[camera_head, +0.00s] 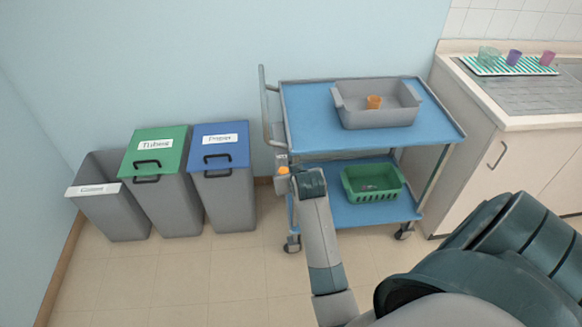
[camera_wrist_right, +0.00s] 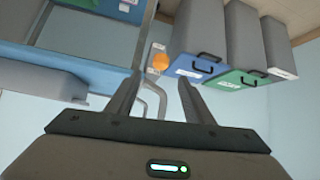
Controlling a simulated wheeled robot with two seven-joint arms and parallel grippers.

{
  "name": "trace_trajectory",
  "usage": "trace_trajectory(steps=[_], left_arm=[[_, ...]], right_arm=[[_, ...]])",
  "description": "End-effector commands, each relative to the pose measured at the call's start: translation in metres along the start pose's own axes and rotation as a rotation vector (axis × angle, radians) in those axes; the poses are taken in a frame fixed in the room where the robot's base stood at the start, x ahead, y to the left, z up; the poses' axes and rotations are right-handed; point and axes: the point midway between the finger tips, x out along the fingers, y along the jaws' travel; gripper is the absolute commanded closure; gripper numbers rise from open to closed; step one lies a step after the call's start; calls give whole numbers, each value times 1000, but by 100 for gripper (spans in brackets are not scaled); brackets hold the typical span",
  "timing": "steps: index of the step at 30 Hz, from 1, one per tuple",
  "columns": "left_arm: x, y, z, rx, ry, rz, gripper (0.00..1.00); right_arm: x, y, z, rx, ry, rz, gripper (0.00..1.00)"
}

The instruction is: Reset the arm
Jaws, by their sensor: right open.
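My right arm (camera_head: 320,245) reaches forward from the bottom of the head view toward the left side of the blue trolley (camera_head: 440,127). In the right wrist view my right gripper (camera_wrist_right: 160,76) is open, its two fingers apart. A small orange thing (camera_wrist_right: 160,62) shows between and beyond the fingertips, close to the trolley's corner post. In the head view the orange thing (camera_head: 283,170) is beside the arm's far end, below a small pale part. I cannot tell what it is or what supports it. My left gripper is out of view.
A grey basin (camera_head: 377,118) holding an orange cup (camera_head: 374,102) is on the trolley's top. A green basket (camera_head: 350,190) is below. Bins with green (camera_head: 155,147) and blue (camera_head: 220,145) lids and an open bin (camera_head: 108,205) stand left. A counter (camera_head: 480,115) is right.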

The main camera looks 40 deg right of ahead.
Motion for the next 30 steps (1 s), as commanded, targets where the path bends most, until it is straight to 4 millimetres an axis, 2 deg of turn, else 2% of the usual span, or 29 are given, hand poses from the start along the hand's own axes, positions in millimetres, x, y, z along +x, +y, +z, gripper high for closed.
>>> trace_trajectory(steps=[6,23,26,30], left_arm=[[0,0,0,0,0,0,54],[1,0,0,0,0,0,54],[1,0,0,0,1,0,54],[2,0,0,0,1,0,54]], right_arm=[[-5,0,0,0,-1,0,53],[-3,-2,3,-3,-4,-2,53],[5,-7,14,-16,-18,-11,53],[27,-24,47,-54,-55,-36,53]])
